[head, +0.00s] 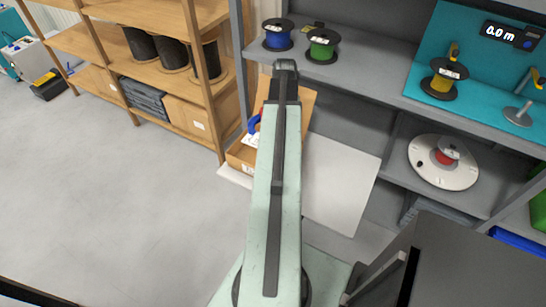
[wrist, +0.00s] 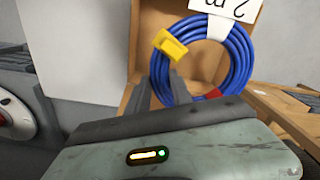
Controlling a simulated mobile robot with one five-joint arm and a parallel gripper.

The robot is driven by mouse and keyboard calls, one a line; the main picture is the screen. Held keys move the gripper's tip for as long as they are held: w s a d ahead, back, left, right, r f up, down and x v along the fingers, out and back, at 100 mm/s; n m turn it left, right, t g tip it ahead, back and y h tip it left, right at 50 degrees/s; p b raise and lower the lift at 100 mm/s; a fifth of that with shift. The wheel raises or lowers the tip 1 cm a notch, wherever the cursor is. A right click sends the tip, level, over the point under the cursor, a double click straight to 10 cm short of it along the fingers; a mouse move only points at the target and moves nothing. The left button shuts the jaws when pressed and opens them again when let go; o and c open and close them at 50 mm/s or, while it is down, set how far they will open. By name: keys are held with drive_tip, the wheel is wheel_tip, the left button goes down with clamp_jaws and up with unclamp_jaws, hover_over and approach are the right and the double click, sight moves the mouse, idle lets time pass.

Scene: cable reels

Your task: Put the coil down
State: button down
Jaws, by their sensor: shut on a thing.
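The coil (wrist: 238,62) is a ring of blue cable with a yellow clip (wrist: 170,44), a red band and a white tag reading "2 m", upside down in the wrist view. My gripper (wrist: 160,90) is shut on the coil's near left side, by the yellow clip. The coil is in or just over an open cardboard box (wrist: 146,22); I cannot tell whether it rests on the bottom. In the head view my arm hides the gripper and most of the coil; a blue bit of coil (head: 254,124) shows left of the arm, above the box (head: 237,155).
A grey shelf (head: 355,72) at the back holds a blue reel (head: 278,40) and a green reel (head: 322,52). A yellow reel (head: 440,84) stands on the teal bench at right, by a "0.0 m" display. A wooden rack (head: 165,95) stands at left. Open floor lies front left.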

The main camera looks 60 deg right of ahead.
wheel_tip(320, 180, down, 16)
drive_tip(key=b, duration=1.4)
drive_tip(key=shift+s+f+b, duration=0.1)
drive_tip(key=shift+f+b, duration=0.05)
drive_tip(key=shift+b, duration=0.2)
drive_tip(key=shift+r, duration=0.25)
drive_tip(key=shift+f, duration=0.2)
drive_tip(key=c, duration=1.1)
unclamp_jaws()
drive_tip(key=shift+c, duration=0.2)
drive_tip(key=shift+r, duration=0.1)
wheel_tip(320, 180, up, 12)
drive_tip(key=p, duration=1.2)
drive_tip(key=shift+r+p, duration=0.25)
drive_tip(key=shift+p, duration=0.15)
drive_tip(key=shift+f, duration=0.15)
